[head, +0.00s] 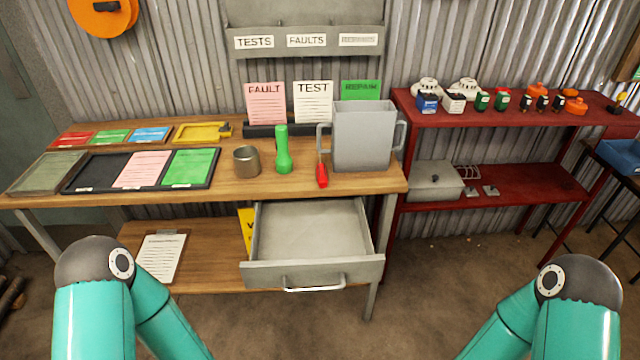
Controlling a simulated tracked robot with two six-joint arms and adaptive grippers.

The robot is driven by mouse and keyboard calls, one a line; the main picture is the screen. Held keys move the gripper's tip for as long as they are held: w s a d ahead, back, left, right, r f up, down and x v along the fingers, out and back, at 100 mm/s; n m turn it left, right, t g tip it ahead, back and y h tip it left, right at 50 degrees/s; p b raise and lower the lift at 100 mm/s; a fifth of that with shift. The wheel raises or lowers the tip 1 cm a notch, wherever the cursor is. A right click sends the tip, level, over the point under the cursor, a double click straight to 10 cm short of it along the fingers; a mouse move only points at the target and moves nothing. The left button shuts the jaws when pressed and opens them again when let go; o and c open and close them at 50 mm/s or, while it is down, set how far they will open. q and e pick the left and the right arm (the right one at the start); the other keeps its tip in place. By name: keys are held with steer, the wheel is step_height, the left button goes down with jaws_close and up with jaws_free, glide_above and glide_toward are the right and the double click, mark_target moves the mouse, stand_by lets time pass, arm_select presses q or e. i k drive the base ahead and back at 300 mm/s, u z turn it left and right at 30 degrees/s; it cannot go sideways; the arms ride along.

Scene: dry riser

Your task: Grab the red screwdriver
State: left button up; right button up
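The red screwdriver (322,176) is on the wooden bench top (285,187), near its front edge. Its red handle points toward me, and its thin shaft runs back beside the grey two-handled container (363,137). A green torch-like object (283,152) stands to its left. My two teal arms show at the bottom left and bottom right of the head view. Both grippers are outside the picture, and nothing of mine is near the screwdriver.
An open, empty-looking drawer (312,240) juts toward me below the screwdriver. A metal cup (246,161), a black tray (82,172) with cards and a yellow object (202,132) are left on the bench. A red shelf (500,110) with small items stands right.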

mark_target(321, 173)
steer(key=u, duration=0.15)
steer(key=k, duration=0.85)
steer(key=u, duration=0.55)
steer(key=i, duration=0.5)
